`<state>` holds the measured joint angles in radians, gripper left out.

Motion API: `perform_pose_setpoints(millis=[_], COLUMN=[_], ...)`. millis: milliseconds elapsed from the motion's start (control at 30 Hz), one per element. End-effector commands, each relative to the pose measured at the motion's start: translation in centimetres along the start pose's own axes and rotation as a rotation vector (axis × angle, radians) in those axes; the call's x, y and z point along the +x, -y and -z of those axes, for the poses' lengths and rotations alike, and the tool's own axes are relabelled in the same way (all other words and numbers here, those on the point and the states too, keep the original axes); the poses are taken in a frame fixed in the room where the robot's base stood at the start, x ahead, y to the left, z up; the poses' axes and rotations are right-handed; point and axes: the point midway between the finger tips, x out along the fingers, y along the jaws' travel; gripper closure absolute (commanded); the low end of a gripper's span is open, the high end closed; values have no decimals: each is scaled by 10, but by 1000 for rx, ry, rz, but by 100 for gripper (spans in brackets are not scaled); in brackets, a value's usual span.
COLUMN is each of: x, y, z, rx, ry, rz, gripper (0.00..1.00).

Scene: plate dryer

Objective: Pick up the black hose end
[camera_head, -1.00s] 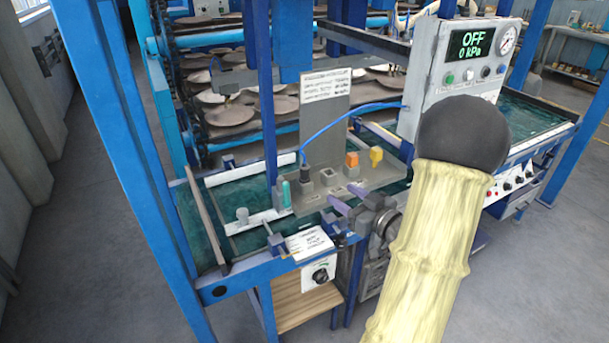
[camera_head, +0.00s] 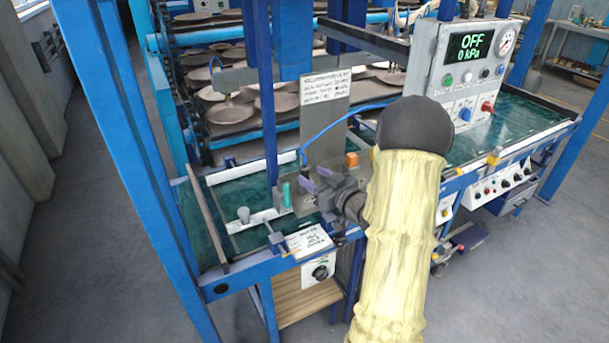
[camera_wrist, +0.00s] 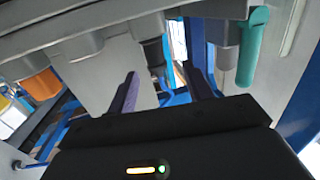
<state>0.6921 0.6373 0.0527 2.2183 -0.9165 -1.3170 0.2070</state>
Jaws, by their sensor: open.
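The black hose end (camera_head: 304,164) sits upright in a grey holder plate (camera_head: 325,130), with the blue hose (camera_head: 345,118) rising from its top and curving right. My gripper (camera_head: 311,177) is open in front of it, its purple fingers pointing at the holder. In the wrist view the black hose end (camera_wrist: 153,50) shows between the two spread fingers of my gripper (camera_wrist: 160,72), nearer the left finger. The fingers partly hide it in the head view. No contact with it can be made out.
A teal fitting (camera_head: 286,194) stands just left of the hose end; it also shows in the wrist view (camera_wrist: 252,45). An orange fitting (camera_head: 351,159) is to the right. A control box (camera_head: 470,75) reads OFF, 0 kPa. My arm hides part of the bench.

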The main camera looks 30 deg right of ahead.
Motion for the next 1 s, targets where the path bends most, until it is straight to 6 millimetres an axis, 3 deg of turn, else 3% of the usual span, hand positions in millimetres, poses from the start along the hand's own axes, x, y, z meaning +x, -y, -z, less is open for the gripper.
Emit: perform_pose_setpoints(millis=[167, 467, 1000], x=[12, 50, 52], y=[-1, -4, -5], z=[0, -2, -4], rx=[1, 0, 0], ry=[1, 0, 0], rz=[2, 1, 0], gripper=[49, 49, 49])
